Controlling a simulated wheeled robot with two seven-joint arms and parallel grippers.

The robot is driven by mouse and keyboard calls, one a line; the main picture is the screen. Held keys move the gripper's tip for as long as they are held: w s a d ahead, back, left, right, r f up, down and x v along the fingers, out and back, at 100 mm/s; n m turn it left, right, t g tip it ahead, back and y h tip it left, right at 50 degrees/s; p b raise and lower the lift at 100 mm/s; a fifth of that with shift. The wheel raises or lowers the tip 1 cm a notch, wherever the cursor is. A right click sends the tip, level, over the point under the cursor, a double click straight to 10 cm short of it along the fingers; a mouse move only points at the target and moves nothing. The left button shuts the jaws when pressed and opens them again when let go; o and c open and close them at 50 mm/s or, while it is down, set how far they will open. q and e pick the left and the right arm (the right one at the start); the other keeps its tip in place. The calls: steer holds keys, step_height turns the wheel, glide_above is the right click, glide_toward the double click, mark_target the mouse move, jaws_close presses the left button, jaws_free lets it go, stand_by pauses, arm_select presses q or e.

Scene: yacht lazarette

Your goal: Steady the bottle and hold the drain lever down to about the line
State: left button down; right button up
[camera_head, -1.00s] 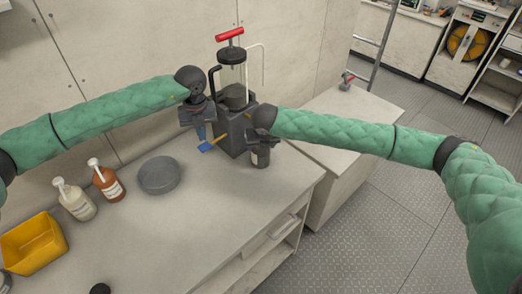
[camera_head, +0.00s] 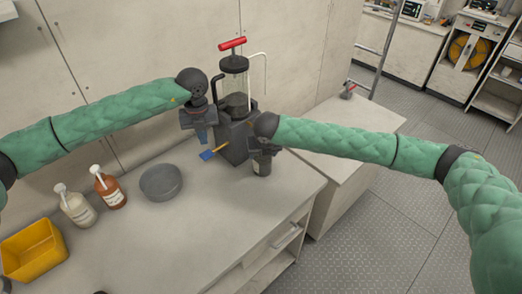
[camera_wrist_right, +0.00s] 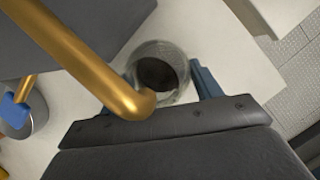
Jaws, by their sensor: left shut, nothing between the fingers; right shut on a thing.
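The dark drain unit (camera_head: 235,140) stands on the bench, with a clear cylinder and red T-handle on top. Its blue drain lever (camera_head: 208,155) sticks out low at the front left, beside a brass spout (camera_head: 221,148). My left gripper (camera_head: 203,138) is shut and empty, just above the lever; I cannot tell if they touch. My right gripper (camera_head: 263,153) is shut on the small bottle (camera_head: 262,167), upright at the unit's front right. In the right wrist view the bottle's round mouth (camera_wrist_right: 160,72) sits between blue fingers, close to the spout end. I cannot make out the line.
A grey round dish (camera_head: 160,183), an amber bottle (camera_head: 109,188), a cream bottle (camera_head: 76,206) and a yellow bin (camera_head: 34,249) stand on the bench to the left. The bench top (camera_head: 205,225) in front is clear. A ladder (camera_head: 380,45) stands behind at the right.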

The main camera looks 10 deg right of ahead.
steer(key=o, duration=1.3)
steer(key=shift+c, duration=0.2)
steer(key=shift+r, duration=0.1)
